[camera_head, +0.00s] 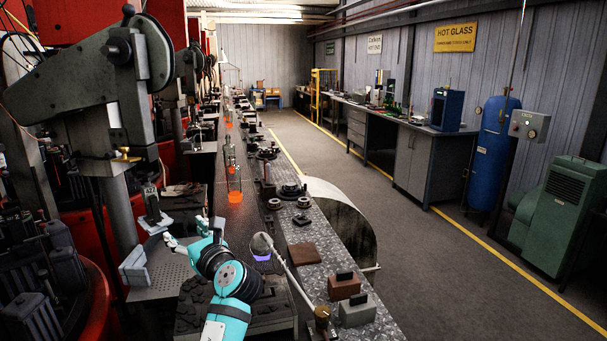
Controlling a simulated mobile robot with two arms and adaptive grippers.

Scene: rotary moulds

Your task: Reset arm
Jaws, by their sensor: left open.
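My left arm, teal and black, reaches up from the bottom of the head view. My left gripper (185,232) is at its far end, beside the conveyor line and in front of a perforated metal plate (170,273). Its fingers are apart and I see nothing between them. A silver mould part (134,267) stands on the plate to the left of the gripper, apart from it. My right gripper is not in view.
A conveyor (236,215) with glowing orange glass pieces and clear bottles runs away from me. A long-handled tool (290,275) lies beside my arm, near several blocks (343,286) on the metal bench. Machinery (75,90) crowds the left. The aisle floor (400,240) is clear.

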